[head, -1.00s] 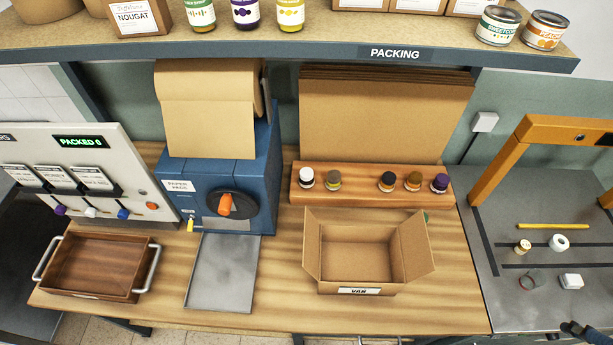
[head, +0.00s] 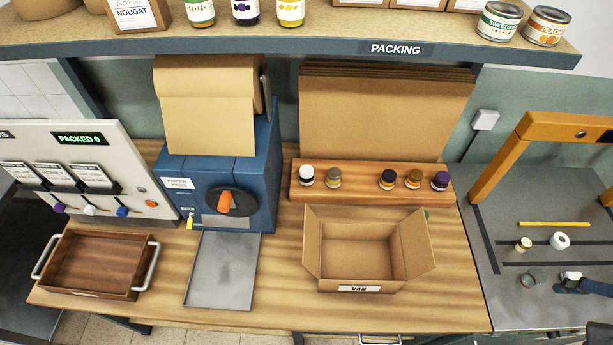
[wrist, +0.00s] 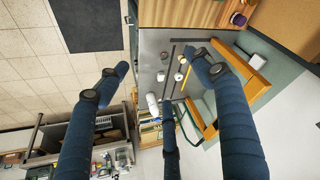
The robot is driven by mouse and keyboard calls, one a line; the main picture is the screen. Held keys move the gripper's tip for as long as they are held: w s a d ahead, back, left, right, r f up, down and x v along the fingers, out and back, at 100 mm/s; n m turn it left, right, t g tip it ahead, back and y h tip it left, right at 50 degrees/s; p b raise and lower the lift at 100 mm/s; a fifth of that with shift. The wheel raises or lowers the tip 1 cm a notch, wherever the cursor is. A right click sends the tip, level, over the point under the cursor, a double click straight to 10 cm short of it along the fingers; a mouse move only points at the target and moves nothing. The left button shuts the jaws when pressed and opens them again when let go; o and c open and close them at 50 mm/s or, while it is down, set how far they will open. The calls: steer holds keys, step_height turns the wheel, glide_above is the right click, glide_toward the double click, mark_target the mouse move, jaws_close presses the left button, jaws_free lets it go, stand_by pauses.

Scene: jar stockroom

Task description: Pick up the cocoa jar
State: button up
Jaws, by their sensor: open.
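Several small jars stand in a row on a wooden rack (head: 375,195) at the back of the packing table. They have a white lid (head: 306,171), an olive-grey lid (head: 333,174), a black lid (head: 388,175), a brown lid (head: 413,175) and a purple lid (head: 440,177). Their labels are too small to read, so I cannot tell which is cocoa. My gripper (wrist: 155,90) is open and empty, its dark blue fingers spread in the wrist view.
An open cardboard box (head: 352,285) marked VAN stands in front of the rack. A shelf (head: 300,42) overhangs the table. A wooden tray (head: 95,265) sits left.

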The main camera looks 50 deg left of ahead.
steer(key=w+a+f+n+g+b, duration=0.1)
steer(key=w+a+f+g+b, duration=0.3)
steer(key=w+a, duration=0.85)
steer(key=n+p, duration=0.2)
steer(key=n, duration=0.3)
glide_above(307, 169)
steer(key=shift+g, duration=0.3)
step_height(307, 169, down, 29)
steer(key=shift+s+a+f, duration=0.1)
steer(key=shift+s+f, duration=0.05)
steer(key=shift+f, duration=0.1)
steer(key=shift+f+b, duration=0.45)
steer(key=shift+f, duration=0.65)
